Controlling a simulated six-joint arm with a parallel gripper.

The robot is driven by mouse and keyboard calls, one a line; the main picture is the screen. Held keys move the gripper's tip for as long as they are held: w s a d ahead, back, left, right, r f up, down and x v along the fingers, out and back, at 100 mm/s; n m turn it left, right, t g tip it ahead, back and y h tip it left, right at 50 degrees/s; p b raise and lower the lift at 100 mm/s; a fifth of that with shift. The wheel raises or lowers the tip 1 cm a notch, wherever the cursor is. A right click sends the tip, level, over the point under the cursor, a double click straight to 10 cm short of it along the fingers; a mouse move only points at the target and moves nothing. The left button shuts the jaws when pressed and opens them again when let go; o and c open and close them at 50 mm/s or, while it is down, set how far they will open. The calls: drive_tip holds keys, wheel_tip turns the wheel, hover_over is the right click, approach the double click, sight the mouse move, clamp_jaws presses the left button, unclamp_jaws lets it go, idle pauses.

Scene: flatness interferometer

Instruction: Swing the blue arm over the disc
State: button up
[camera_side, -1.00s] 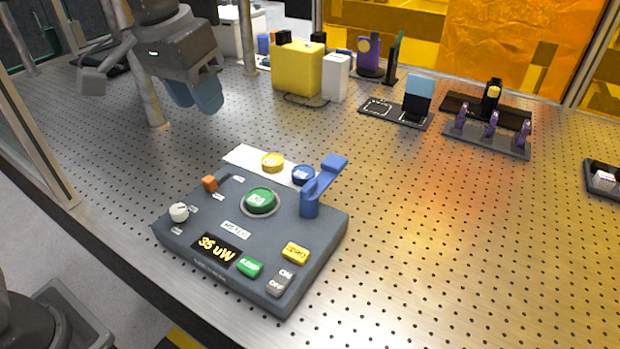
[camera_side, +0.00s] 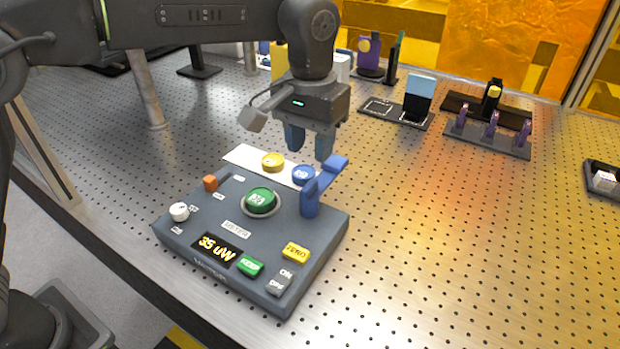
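The blue arm (camera_side: 324,181) stands on a short blue post at the right back corner of the dark grey meter box (camera_side: 210,255). It points up and back to the right, away from the disc. The green disc (camera_side: 260,200) sits in a round ring on top of the box, left of the blue arm, uncovered. My gripper (camera_side: 309,147) points down above the back of the box, just behind and left of the blue arm's raised end. Its two blue-grey fingers are apart with nothing seen between them. Whether a finger touches the blue arm, I cannot tell.
A white strip (camera_side: 240,156) behind the box holds a yellow disc (camera_side: 272,162) and a blue disc (camera_side: 303,174). The box carries an orange block (camera_side: 210,183), a white knob (camera_side: 179,211) and a display reading 35 uW.

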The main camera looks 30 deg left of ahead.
sight(310, 183)
wheel_tip(310, 183, down, 8)
drive_tip(key=shift+r, duration=0.2)
clamp_jaws()
idle(0.4)
